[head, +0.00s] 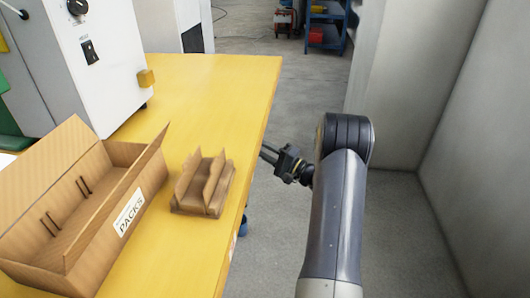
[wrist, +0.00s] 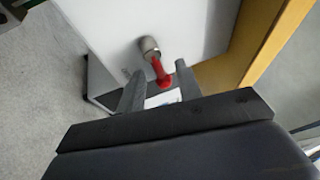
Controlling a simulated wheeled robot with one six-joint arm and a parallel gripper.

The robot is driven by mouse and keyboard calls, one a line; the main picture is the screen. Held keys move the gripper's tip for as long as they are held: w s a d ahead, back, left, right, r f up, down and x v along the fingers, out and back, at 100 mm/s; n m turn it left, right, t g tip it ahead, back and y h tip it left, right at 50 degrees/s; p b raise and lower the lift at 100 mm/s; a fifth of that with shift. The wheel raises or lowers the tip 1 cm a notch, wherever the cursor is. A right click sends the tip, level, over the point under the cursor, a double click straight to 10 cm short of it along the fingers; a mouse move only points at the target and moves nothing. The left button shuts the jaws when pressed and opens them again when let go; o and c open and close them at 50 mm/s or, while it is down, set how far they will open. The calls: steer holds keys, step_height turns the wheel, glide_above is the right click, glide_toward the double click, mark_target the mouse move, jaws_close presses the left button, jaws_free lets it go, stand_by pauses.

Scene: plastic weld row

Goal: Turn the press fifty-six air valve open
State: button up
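In the wrist view a valve with a grey round body (wrist: 150,47) sits on a pale panel. Its red lever (wrist: 163,76) points down toward my gripper. My gripper (wrist: 160,82) is open, with one dark finger on each side of the lever. I cannot tell whether either finger touches it. In the head view my gripper (head: 268,153) is beside the right edge of the yellow table, and the valve is not visible there.
On the yellow table (head: 215,85) stand a cardboard box (head: 105,235) labelled PACKS, a brown slotted holder (head: 187,209) and a white machine (head: 110,60). A blue shelf (head: 327,25) stands at the back.

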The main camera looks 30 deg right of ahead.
jaws_close()
stand_by(0.3)
steer(key=shift+m+h, duration=0.3)
steer(key=shift+m, duration=0.4)
jaws_free()
steer(key=shift+f, duration=0.1)
steer(key=p+v, duration=0.2)
steer(key=v, duration=0.8)
steer(key=shift+s+d, duration=0.3)
